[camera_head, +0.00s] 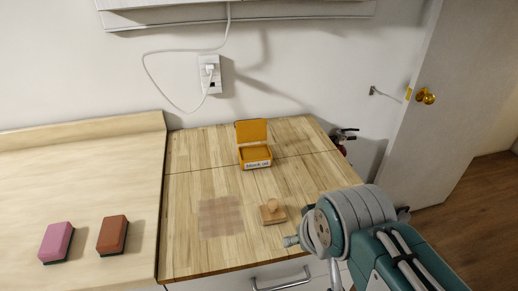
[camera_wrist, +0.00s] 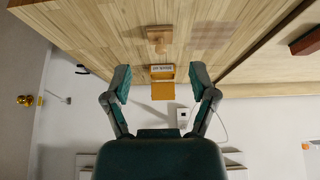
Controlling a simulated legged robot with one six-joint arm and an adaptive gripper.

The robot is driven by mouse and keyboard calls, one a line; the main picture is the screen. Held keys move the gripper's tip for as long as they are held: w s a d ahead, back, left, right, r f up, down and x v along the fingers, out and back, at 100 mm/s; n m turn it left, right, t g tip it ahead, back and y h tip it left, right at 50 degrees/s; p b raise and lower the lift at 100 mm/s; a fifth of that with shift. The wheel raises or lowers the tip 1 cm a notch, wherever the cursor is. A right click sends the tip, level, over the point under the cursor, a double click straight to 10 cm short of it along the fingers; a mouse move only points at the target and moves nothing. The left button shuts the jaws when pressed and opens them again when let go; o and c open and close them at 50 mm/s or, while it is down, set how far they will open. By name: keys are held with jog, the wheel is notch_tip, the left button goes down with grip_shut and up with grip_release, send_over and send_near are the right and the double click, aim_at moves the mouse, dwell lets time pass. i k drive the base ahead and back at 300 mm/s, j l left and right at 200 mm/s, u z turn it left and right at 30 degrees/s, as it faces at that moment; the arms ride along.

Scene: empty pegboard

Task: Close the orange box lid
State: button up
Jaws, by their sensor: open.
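The orange box (camera_head: 255,158) sits on the wooden tabletop, with a white label on its front. Its lid (camera_head: 251,131) stands open, raised at the back edge. The wrist view is upside down and shows the box (camera_wrist: 162,77) with its open lid (camera_wrist: 163,92) between the fingers, farther off. My gripper (camera_wrist: 161,80) is open and empty, its two fingers spread apart and not touching the box. In the head view my arm is at the lower right, in front and to the right of the box.
A pink block (camera_head: 56,242) and a red-brown block (camera_head: 112,235) lie on the left counter. A wall outlet (camera_head: 210,75) with a white cable is behind. An open door (camera_head: 440,100) is at right.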

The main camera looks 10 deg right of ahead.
aim_at(250, 131)
jog(key=k+l+u, duration=0.2)
jog(key=l, duration=0.25)
jog(key=k+l+u, duration=0.15)
jog(key=l, duration=0.35)
jog(key=k+l+u, duration=0.2)
jog(key=l, duration=0.2)
jog(key=k+l+u, duration=0.15)
jog(key=l, duration=0.3)
jog(key=i+l+u, duration=0.1)
jog(key=l+u, duration=0.2)
jog(key=l, duration=0.25)
jog(key=l+u, duration=0.25)
jog(key=l, duration=0.3)
jog(key=i+l+u, duration=0.15)
jog(key=i+l, duration=0.15)
jog(key=i+l+u, duration=0.1)
jog(key=i+l, duration=0.2)
jog(key=l, duration=0.25)
